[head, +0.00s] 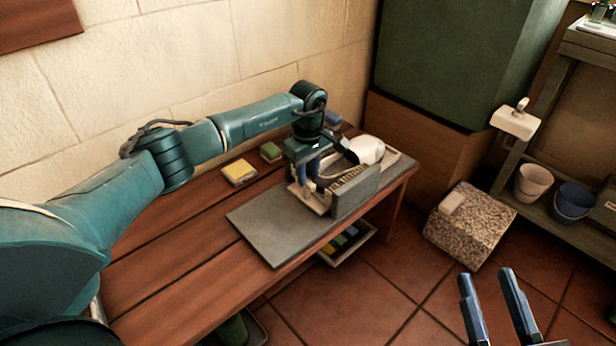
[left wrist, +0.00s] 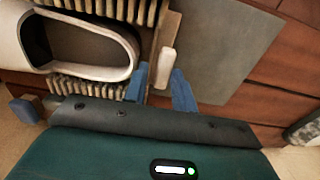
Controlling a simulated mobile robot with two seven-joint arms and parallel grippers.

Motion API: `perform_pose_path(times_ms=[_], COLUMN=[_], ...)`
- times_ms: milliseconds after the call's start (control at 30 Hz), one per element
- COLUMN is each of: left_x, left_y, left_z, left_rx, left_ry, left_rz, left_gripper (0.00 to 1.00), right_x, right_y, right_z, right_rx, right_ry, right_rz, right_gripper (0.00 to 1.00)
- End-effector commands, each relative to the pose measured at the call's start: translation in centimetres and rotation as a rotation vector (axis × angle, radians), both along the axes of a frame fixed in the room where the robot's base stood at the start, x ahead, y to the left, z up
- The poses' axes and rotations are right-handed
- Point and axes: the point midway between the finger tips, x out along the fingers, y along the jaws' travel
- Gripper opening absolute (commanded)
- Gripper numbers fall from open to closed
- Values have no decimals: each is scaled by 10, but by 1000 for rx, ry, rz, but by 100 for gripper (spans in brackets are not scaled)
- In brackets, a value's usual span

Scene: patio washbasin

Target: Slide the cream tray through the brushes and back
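The cream tray (left wrist: 169,30) lies on the grey board, its near end sticking out of the brush unit. In the head view, this end (head: 308,199) is below my left gripper (head: 312,192). In the left wrist view, a pale upright handle (left wrist: 167,66) stands on that end, between the blue fingertips of my left gripper (left wrist: 160,72). The fingers are apart, with a gap on the handle's left. Rows of brushes (left wrist: 88,88) flank a white shoe-like thing (left wrist: 122,38) with a dark opening. My right gripper (head: 485,273) is open and empty above the floor.
The grey board (head: 265,222) has bare room at the left. A yellow block (head: 239,172) and a green block (head: 271,151) lie behind it on the wooden table (head: 160,262). A stone block (head: 470,228) and a shelf with buckets (head: 570,200) stand at the right.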

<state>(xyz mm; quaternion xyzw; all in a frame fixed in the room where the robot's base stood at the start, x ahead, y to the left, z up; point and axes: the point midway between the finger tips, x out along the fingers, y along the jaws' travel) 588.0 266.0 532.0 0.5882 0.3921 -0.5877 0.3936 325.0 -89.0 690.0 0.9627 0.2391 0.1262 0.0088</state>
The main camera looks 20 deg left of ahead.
Motion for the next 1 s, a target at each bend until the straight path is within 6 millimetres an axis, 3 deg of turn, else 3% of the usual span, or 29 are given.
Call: perform_pose_path(times_ms=[33,100,400,833,1000], left_x=[2,2,1,1,-2], left_y=[0,1,0,0,2], left_z=[20,36,89,99,99], left_rx=[-1,0,-1,0,1], left_ry=[-7,-7,-4,-2,-3], left_rz=[-1,-1,0,0,48], left_gripper=[25,25,25,25,38], right_x=[-2,-3,-2,-2,-1], right_y=[0,0,-4,-8,-6], right_z=[0,-3,-2,-11,-5], right_rx=[-11,-26,-72,-97,-91], right_ry=[23,35,20,34,32], right_rz=[-6,-14,-42,-53,-53], right_gripper=[36,36,36,36,36])
